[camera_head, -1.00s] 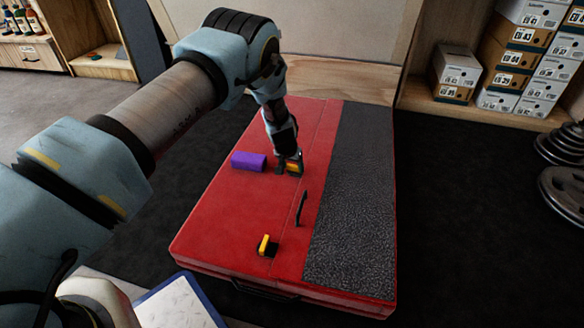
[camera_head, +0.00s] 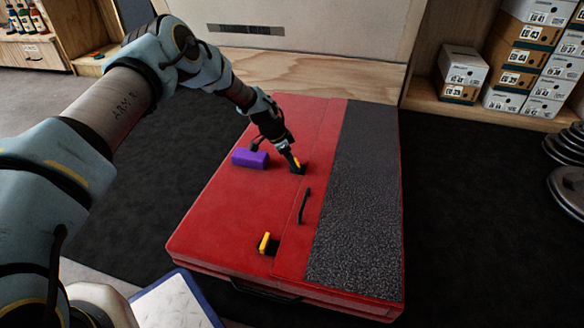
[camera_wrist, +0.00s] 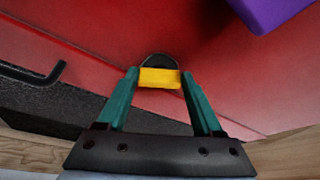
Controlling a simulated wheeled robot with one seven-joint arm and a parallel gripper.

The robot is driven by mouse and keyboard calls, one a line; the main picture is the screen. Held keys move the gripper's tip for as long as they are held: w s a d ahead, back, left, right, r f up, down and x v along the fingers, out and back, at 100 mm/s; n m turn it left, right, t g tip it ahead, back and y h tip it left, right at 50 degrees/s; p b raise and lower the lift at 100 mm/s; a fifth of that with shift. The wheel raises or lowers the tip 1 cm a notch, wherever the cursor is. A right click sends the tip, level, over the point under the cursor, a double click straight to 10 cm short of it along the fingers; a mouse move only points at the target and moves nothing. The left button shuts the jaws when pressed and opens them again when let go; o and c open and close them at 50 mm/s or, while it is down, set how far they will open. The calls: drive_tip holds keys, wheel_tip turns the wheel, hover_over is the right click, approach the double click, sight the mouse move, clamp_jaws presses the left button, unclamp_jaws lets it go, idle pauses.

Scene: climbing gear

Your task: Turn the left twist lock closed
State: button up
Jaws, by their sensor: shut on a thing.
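The red crash pad (camera_head: 225,205) lies on the dark floor with two yellow-and-black twist locks along its seam. The far twist lock (camera_head: 297,161) is at my gripper (camera_head: 295,167); I cannot tell from here which one counts as left. In the wrist view my gripper (camera_wrist: 160,76) is shut on the yellow handle of this twist lock (camera_wrist: 160,78), with a green finger on each side. Its black round base shows just beyond the handle. The near twist lock (camera_head: 268,244) stands free near the pad's front edge, its yellow handle upright.
A purple block (camera_head: 250,158) lies on the pad left of my gripper; it also shows in the wrist view (camera_wrist: 270,10). A black strap handle (camera_head: 304,205) stands up between the locks. A grey textured strip (camera_head: 355,200) covers the pad's right side.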

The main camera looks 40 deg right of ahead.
drive_tip(key=m+b, duration=0.1)
drive_tip(key=m+g+y+b, duration=0.1)
drive_tip(key=m, duration=0.1)
drive_tip(key=s+m+b, duration=0.1)
drive_tip(key=b, duration=0.1)
drive_tip(key=shift+s+d+f+m+g, duration=0.1)
drive_tip(key=shift+d+f+m+g, duration=0.1)
drive_tip(key=shift+f+m+g, duration=0.15)
drive_tip(key=shift+r+m+g+y+b, duration=0.25)
drive_tip(key=shift+m+y+b, duration=0.15)
drive_tip(key=shift+m+b, duration=0.3)
drive_tip(key=shift+m, duration=0.25)
drive_tip(key=o, duration=1.1)
drive_tip(key=shift+o, duration=1.3)
drive_tip(key=shift+w, duration=0.3)
drive_tip(key=shift+w+r, duration=0.1)
